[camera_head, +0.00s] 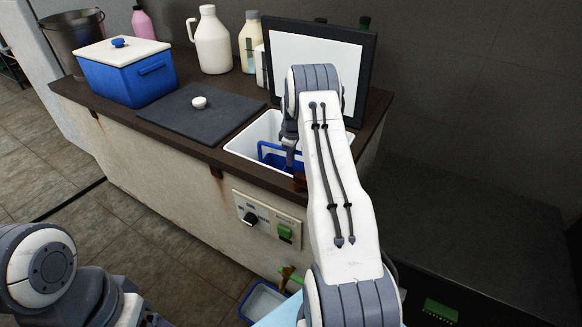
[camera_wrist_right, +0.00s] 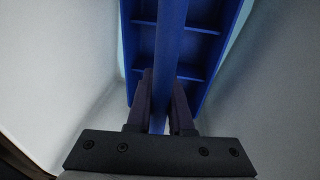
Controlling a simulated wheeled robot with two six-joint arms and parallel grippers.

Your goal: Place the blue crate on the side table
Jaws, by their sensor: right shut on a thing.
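The blue crate (camera_head: 268,155) sits down inside a white basin (camera_head: 238,146) sunk in the counter. It has a raised handle bar and, in the right wrist view, divided compartments (camera_wrist_right: 205,48). My right gripper (camera_head: 290,152) reaches down into the basin from above. In the wrist view its two fingers (camera_wrist_right: 162,85) are shut around the crate's blue handle bar (camera_wrist_right: 171,30). My arm hides part of the basin and crate. A dark, low flat surface (camera_head: 470,215) lies at the right; I cannot tell if it is the side table. My left gripper is out of view.
A blue box with a white lid (camera_head: 125,75), a dark slab (camera_head: 195,112) with a small white knob, and a white jug (camera_head: 212,42) stand on the counter. A dark-framed panel (camera_head: 345,45) stands upright behind the basin. Switches (camera_head: 268,218) are on the counter front.

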